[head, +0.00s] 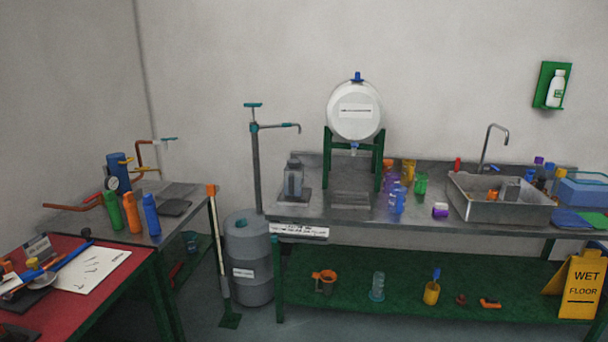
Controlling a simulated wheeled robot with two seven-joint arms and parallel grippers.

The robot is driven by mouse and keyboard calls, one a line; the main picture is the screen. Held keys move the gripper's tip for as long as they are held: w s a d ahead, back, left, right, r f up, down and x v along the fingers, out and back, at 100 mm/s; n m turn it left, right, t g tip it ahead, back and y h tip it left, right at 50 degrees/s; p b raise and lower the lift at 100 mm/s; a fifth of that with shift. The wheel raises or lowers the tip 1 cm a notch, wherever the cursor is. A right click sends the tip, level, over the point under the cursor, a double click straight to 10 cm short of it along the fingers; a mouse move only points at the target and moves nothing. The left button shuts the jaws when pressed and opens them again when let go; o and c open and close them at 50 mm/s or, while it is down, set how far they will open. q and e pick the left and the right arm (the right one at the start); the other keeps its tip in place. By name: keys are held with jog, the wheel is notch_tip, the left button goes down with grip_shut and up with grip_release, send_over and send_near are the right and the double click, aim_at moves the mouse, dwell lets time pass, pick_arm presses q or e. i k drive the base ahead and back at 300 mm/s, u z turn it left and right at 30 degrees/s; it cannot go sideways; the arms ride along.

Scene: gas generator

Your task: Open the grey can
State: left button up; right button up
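A small grey can (293,181) stands upright on the steel bench, left of the white barrel's green stand. It has a narrower top that looks closed, but it is too small to tell for sure. A larger grey drum (248,265) with a white label stands on the floor left of the bench, with a pump pipe (256,165) rising from its top. Neither of my grippers shows in the head view, so nothing is seen touching the can.
The steel bench (335,213) also holds a white barrel (355,110), coloured bottles and a sink (500,207). A wet floor sign (581,288) stands at right. A red table (110,285) with tools is at lower left, and a broom (219,250) stands by the drum.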

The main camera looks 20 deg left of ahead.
aim_at(294, 177)
jog(key=i, duration=0.9)
jog(key=u, duration=0.95)
